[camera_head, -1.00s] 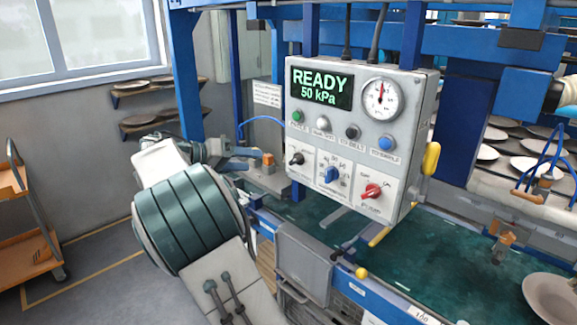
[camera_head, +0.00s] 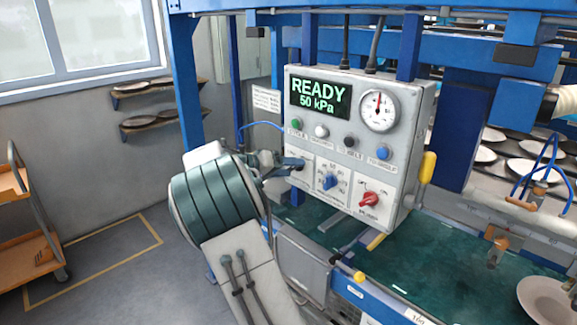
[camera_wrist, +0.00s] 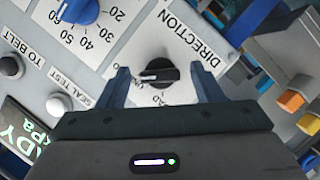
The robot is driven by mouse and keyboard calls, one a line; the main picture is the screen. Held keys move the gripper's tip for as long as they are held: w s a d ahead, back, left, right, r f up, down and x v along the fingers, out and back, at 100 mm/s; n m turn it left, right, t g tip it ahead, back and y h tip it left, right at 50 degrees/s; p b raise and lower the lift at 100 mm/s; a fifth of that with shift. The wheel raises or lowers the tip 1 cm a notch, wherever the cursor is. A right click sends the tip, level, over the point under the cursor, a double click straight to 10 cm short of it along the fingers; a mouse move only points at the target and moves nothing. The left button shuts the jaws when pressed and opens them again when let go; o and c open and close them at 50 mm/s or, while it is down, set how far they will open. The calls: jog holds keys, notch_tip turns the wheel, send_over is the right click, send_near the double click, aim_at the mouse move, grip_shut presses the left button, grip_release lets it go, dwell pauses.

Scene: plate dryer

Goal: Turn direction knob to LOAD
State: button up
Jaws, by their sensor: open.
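The direction knob is black with a white pointer line, on a white plate marked DIRECTION on the grey control box (camera_head: 405,150). In the wrist view the knob (camera_wrist: 158,75) sits between the two fingers of my gripper (camera_wrist: 158,85), which are open with a gap on each side. The pointer line is turned toward the left of that view. The end letters "AD" of a label show below the knob; the rest is hidden by my gripper. In the head view my gripper (camera_head: 285,163) is at the left edge of the box and covers most of the knob.
The blue dial (camera_head: 330,182) and red switch (camera_head: 369,200) sit to the right of the knob. Coloured buttons run above, under a screen (camera_head: 320,93) reading READY 50 kPa. A yellow handle (camera_head: 429,167) is on the box's right side. A green belt (camera_head: 440,250) lies below.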

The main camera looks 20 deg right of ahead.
jog(key=c, duration=1)
jog(key=shift+f, duration=0.1)
jog(key=n+g+h+b, duration=0.1)
jog(key=n, duration=0.2)
jog(key=shift+w+f, duration=0.1)
jog(key=n+h, duration=0.2)
jog(key=n, duration=0.2)
jog(key=shift+g, duration=0.3)
jog(key=n+h, duration=0.1)
jog(key=n, duration=0.3)
jog(key=shift+h, duration=0.4)
jog(key=n+p, duration=0.1)
jog(key=n, duration=0.2)
jog(key=n+t+h, duration=0.1)
jog(key=n, duration=0.1)
jog(key=shift+f+n+t+p, duration=0.15)
jog(key=shift+n+t+p, duration=0.15)
jog(key=shift+n+p, duration=0.1)
jog(key=shift+n+h, duration=0.3)
